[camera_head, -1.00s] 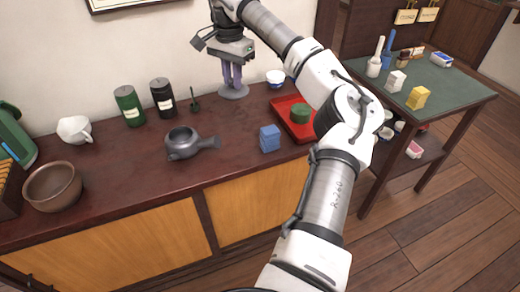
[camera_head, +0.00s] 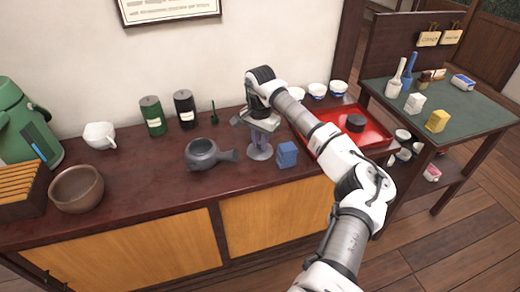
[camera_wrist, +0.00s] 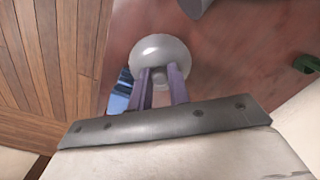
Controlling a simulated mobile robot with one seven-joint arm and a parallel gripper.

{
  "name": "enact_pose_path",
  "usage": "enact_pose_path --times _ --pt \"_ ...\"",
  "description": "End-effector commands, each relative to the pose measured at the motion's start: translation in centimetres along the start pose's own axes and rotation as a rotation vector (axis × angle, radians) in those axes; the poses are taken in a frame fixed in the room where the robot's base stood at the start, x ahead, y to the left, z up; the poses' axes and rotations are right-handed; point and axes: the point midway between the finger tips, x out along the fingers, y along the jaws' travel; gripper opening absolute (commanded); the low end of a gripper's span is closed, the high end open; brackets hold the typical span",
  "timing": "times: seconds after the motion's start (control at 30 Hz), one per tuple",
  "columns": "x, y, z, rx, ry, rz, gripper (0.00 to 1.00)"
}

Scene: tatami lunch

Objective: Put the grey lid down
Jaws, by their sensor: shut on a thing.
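My gripper (camera_head: 262,141) is shut on the grey lid (camera_head: 260,153), a pale grey disc with a small knob. Purple fingers point down onto it. The lid is at or just over the dark red counter, between the grey teapot (camera_head: 203,155) and a blue block (camera_head: 287,156); I cannot tell whether it touches the counter. The teapot is uncovered, its side handle pointing towards the lid. In the wrist view the lid (camera_wrist: 158,50) lies at the fingertips (camera_wrist: 160,74), with the blue block (camera_wrist: 121,93) beside it at lower left.
A red tray (camera_head: 378,139) with a dark round thing (camera_head: 356,122) lies to the right, partly behind my arm. White bowls (camera_head: 317,90) stand behind. Two canisters (camera_head: 152,116) and a whisk-like green item (camera_head: 213,112) stand at the back. A brown bowl (camera_head: 77,188) is at left.

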Motion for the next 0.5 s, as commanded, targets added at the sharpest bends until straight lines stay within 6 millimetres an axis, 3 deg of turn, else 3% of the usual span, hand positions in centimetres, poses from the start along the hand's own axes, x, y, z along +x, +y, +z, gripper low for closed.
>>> enact_pose_path --times 0.3,0.5 --pt "3.9 0.0 0.1 0.0 -0.004 0.0 0.0" --pt "4.3 0.1 0.0 0.0 0.0 0.001 0.0"
